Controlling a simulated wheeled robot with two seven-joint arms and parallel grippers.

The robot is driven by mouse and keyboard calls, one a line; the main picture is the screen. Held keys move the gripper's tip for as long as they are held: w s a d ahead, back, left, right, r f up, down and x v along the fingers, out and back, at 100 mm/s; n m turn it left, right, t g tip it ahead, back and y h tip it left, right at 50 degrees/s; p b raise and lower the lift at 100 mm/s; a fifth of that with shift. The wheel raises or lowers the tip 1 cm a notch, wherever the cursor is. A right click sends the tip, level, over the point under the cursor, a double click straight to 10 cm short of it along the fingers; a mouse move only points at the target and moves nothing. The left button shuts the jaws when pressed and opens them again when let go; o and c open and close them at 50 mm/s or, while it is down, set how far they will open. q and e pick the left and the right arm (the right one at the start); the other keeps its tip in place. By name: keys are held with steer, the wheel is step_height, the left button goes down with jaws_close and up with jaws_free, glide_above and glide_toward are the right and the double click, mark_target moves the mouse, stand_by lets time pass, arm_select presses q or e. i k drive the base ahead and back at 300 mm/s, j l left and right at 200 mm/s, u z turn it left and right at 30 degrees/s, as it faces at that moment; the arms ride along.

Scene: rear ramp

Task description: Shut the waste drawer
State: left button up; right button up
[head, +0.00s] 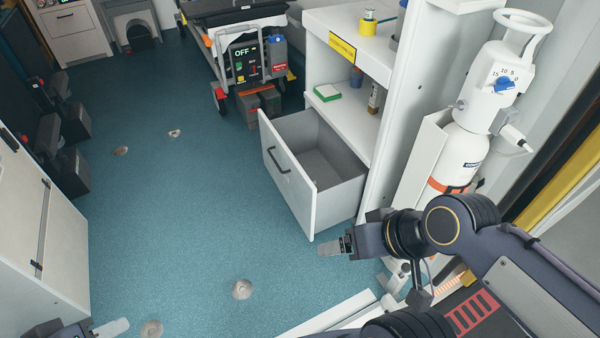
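The waste drawer (287,178) stands pulled out from the white cabinet at centre right. Its white front panel carries a dark handle (279,161) and faces left. The inside of the drawer is grey and looks empty. My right gripper (331,247) is just below the drawer's near lower corner in the picture, apart from the handle. I cannot tell whether its fingers are apart. My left gripper (112,327) shows only partly at the bottom left edge, far from the drawer; its opening cannot be made out.
Shelves (350,120) above the drawer hold a green-and-white box (327,93) and small bottles. A white gas cylinder (462,150) stands right of the cabinet. A wheeled stretcher (245,60) is behind the drawer. The blue floor (170,210) left of the drawer is clear.

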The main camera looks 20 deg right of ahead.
mark_target(300, 149)
steer(key=i+l, duration=0.25)
steer(key=i, duration=0.15)
steer(key=i+l+u, duration=0.1)
steer(key=i+l, duration=0.2)
steer(key=i, duration=0.15)
